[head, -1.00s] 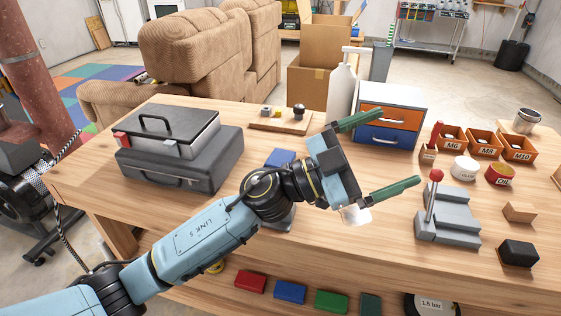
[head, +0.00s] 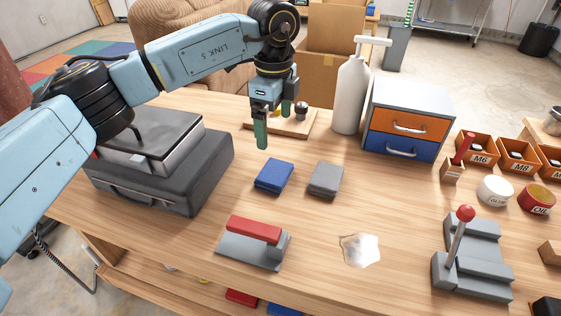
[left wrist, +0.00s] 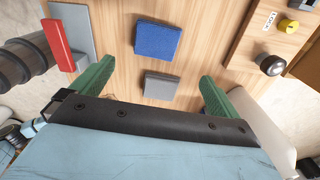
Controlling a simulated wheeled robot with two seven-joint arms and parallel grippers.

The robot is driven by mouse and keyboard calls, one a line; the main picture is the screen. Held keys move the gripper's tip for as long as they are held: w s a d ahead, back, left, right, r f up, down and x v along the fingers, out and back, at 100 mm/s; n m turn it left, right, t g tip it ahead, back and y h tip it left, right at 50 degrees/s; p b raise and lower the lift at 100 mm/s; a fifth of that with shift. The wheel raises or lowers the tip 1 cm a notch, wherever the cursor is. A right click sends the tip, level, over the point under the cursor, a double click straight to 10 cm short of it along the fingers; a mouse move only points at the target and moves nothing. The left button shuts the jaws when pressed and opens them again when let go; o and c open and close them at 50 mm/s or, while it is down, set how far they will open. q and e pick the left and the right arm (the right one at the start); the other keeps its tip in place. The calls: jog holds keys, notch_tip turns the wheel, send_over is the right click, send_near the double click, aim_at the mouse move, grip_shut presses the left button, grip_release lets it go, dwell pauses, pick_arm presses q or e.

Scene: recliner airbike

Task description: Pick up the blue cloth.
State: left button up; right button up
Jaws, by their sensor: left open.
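The blue cloth (head: 274,176) is a folded square lying flat on the wooden table, left of a grey folded cloth (head: 325,179). In the left wrist view the blue cloth (left wrist: 157,39) shows whole, beyond the grey cloth (left wrist: 161,86). My left gripper (head: 272,122) points down above the table, behind and above the blue cloth in the head view, apart from it. Its green fingers are spread with nothing between them; they also show in the left wrist view (left wrist: 157,88). My right gripper is in neither view.
A grey tool with a red handle (head: 255,243) stands in front of the cloths, near a clear puddle (head: 361,250). A dark toolbox (head: 165,170) is left. A white bottle (head: 350,95), drawer box (head: 407,118) and wooden board with knob (head: 285,125) stand behind.

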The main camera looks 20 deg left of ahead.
pick_arm(q)
jog(key=b, duration=0.1)
send_over(275, 170)
notch_tip(275, 170, down, 6)
jog(key=shift+s+f, duration=0.1)
jog(key=shift+f, duration=0.1)
jog(key=shift+f+b, duration=0.35)
jog(key=shift+f, duration=0.5)
jog(key=shift+f+b, duration=0.75)
jog(key=shift+f, duration=1.55)
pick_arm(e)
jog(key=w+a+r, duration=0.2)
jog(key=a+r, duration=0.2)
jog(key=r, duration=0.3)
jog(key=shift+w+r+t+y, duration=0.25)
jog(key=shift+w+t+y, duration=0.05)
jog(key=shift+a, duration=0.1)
pick_arm(q)
jog(key=c, duration=0.8)
